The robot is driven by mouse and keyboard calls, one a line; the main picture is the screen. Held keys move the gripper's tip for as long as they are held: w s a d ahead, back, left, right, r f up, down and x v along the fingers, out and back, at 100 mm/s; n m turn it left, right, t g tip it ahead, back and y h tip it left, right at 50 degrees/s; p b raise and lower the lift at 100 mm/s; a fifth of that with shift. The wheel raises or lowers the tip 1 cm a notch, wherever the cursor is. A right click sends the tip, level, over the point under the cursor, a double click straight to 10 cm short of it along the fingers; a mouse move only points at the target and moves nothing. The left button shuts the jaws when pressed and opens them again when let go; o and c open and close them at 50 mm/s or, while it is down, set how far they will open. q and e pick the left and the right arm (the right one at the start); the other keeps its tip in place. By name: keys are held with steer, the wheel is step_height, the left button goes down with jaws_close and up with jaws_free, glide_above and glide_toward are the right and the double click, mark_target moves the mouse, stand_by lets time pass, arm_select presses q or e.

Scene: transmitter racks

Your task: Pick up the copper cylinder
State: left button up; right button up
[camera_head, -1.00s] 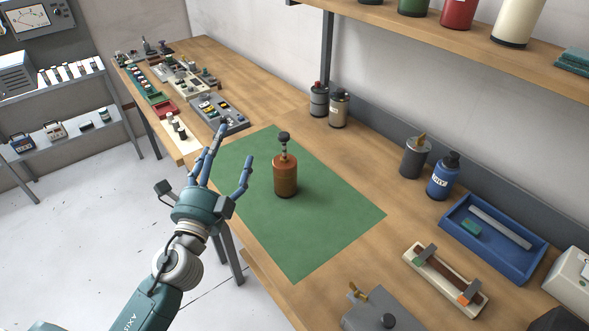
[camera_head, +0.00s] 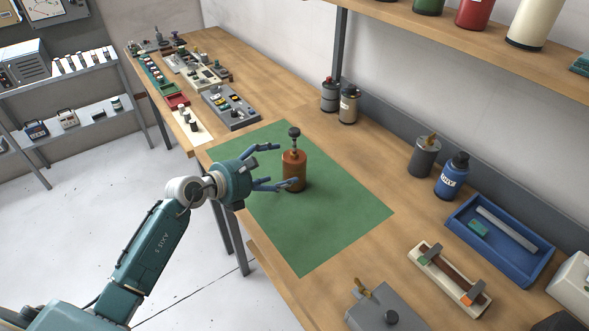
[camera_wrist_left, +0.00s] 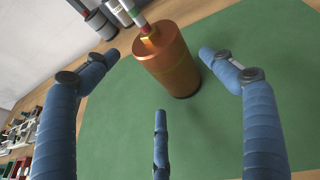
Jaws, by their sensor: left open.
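The copper cylinder (camera_head: 294,172) stands upright on the green mat (camera_head: 330,215), with a stem and dark knob on its top. In the left wrist view the copper cylinder (camera_wrist_left: 170,62) is ahead of the fingers, and its knob is cut off by the frame edge. My left gripper (camera_head: 284,166) is open, its blue fingers pointing right at the cylinder from the left side. In the left wrist view my left gripper (camera_wrist_left: 160,85) has its fingers spread, with nothing between them. One fingertip overlaps the cylinder's lower edge in the head view; I cannot tell if they touch. My right gripper is not in view.
Dark and tan canisters (camera_head: 348,104) stand behind the mat along the wall. A grey canister (camera_head: 424,156), a blue bottle (camera_head: 452,176) and a blue tray (camera_head: 500,240) are at right. Panels with switches (camera_head: 230,108) fill the far left bench. The mat around the cylinder is clear.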

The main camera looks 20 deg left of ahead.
arm_select(q)
steer(key=shift+x, duration=0.8)
steer(key=shift+w+d+f+p, duration=0.15)
steer(key=shift+w+p, duration=0.1)
steer(key=shift+p, duration=0.05)
steer(key=p+x, duration=0.1)
steer(key=x, duration=0.3)
steer(key=shift+f, duration=0.1)
steer(key=shift+w+f, duration=0.1)
steer(key=shift+f, duration=0.05)
steer(key=shift+c, duration=0.8)
steer(key=c, duration=0.9)
steer(key=shift+c, duration=1.3)
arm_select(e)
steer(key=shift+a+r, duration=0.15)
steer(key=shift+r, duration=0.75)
